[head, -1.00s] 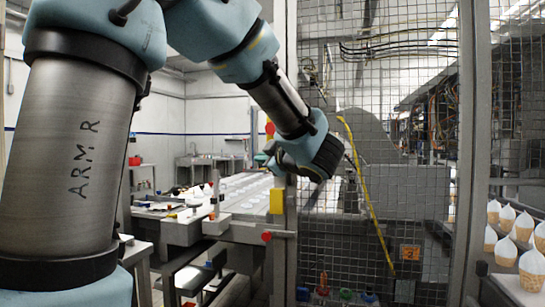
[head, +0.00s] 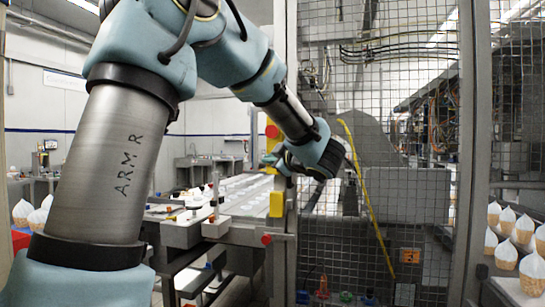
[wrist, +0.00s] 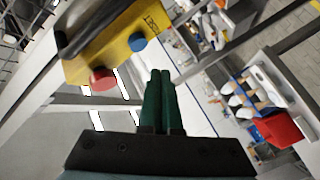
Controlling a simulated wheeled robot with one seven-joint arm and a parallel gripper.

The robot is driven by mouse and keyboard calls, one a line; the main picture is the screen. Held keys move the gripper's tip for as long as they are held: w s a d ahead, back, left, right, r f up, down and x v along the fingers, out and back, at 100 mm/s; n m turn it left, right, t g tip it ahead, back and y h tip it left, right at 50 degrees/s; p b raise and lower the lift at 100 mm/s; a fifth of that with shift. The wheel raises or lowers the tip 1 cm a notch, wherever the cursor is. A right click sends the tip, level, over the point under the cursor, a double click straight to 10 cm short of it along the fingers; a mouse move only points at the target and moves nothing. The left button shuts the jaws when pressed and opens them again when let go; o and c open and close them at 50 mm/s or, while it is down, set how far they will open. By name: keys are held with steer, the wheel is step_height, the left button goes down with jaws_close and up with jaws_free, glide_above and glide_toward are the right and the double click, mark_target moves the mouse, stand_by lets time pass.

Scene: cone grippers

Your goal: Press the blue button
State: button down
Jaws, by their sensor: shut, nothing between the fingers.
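The blue button (wrist: 137,42) shows in the wrist view on a yellow control box (wrist: 112,45), beside a red button (wrist: 102,79) on the same box. My gripper (wrist: 160,74) has its green fingers shut together with nothing between them. In the wrist view the fingertips appear just right of and below the blue button, apart from it in the picture; the depth gap is hard to judge. In the head view my gripper (head: 268,160) is small and partly hidden by my wrist, near the fence post. I cannot make out the blue button on the box there.
A wire mesh fence (head: 400,150) stands right of the post (head: 285,90). A long conveyor table (head: 240,195) runs behind at left. White-topped cones stand at right (head: 530,270) and far left (head: 38,220). A red container (wrist: 280,130) shows in the wrist view.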

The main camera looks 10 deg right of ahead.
steer(key=shift+w+d, duration=0.3)
steer(key=shift+w, duration=0.3)
steer(key=shift+w+d, duration=0.3)
steer(key=shift+w, duration=0.25)
stand_by(1.3)
steer(key=shift+w+d+p, duration=0.25)
steer(key=shift+w+p, duration=0.1)
steer(key=shift+w+d, duration=0.2)
steer(key=shift+w, duration=0.2)
stand_by(0.6)
stand_by(0.4)
steer(key=shift+s+a, duration=0.45)
steer(key=shift+s, duration=0.35)
steer(key=shift+s, duration=0.1)
steer(key=s+a, duration=0.1)
steer(key=s, duration=0.1)
steer(key=s+a+b, duration=0.1)
steer(key=s, duration=0.1)
steer(key=shift+s+a, duration=0.1)
steer(key=shift+a, duration=0.1)
